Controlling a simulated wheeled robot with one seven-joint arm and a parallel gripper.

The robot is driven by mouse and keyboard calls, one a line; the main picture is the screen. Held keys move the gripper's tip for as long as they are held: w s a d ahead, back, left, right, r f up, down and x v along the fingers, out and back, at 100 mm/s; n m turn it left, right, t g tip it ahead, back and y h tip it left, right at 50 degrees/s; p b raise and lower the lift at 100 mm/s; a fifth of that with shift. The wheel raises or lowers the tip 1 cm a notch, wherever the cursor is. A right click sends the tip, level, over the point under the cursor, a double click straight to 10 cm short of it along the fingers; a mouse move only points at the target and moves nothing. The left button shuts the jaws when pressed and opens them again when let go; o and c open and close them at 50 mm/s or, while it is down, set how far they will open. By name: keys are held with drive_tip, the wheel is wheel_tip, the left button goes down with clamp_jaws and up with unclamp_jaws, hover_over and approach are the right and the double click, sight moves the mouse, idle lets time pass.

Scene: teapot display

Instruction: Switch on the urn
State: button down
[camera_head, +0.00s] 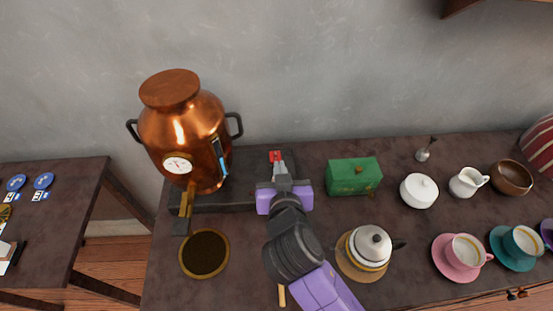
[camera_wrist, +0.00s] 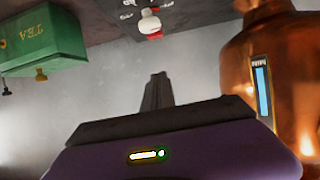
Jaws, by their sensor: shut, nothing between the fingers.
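The copper urn (camera_head: 180,130) stands at the left of the dark table, with a round dial and a tap on its front. Its body and blue level gauge (camera_wrist: 262,90) show at the right of the wrist view. A red switch (camera_head: 276,156) sits on the dark base (camera_head: 235,194) right of the urn. In the wrist view it is a red and white knob (camera_wrist: 150,22) beside pale markings too small to read. My gripper (camera_head: 280,168) is shut and empty, close to the switch. In the wrist view the fingertips (camera_wrist: 157,76) appear apart from the knob. The switch's setting is unclear.
A green tea box (camera_head: 353,177) stands close to the right of my gripper; it also shows in the wrist view (camera_wrist: 45,40). A round drip mat (camera_head: 204,254) lies below the tap. Cups and bowls stand farther right.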

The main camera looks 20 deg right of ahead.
drive_tip(key=shift+w, duration=0.15)
drive_tip(key=p, duration=0.1)
hover_over(276, 159)
drive_tip(key=s, duration=0.2)
drive_tip(key=f, duration=0.3)
drive_tip(key=shift+a+f, duration=0.3)
drive_tip(key=shift+f, duration=0.05)
wheel_tip(276, 159, down, 3)
drive_tip(key=shift+s+a+r, duration=0.1)
drive_tip(key=shift+s+r, duration=0.05)
drive_tip(key=shift+r, duration=0.05)
drive_tip(key=shift+s+f, duration=0.1)
drive_tip(key=shift+f, duration=0.7)
drive_tip(key=f+b, duration=0.1)
drive_tip(key=b, duration=0.2)
drive_tip(key=shift+s+f+t+b, duration=0.1)
drive_tip(key=shift+f+t+b, duration=0.2)
drive_tip(key=shift+b, duration=0.1)
drive_tip(key=shift+r, duration=0.45)
drive_tip(key=shift+p, duration=0.3)
drive_tip(key=shift+r+p, duration=0.45)
drive_tip(key=shift+r, duration=0.35)
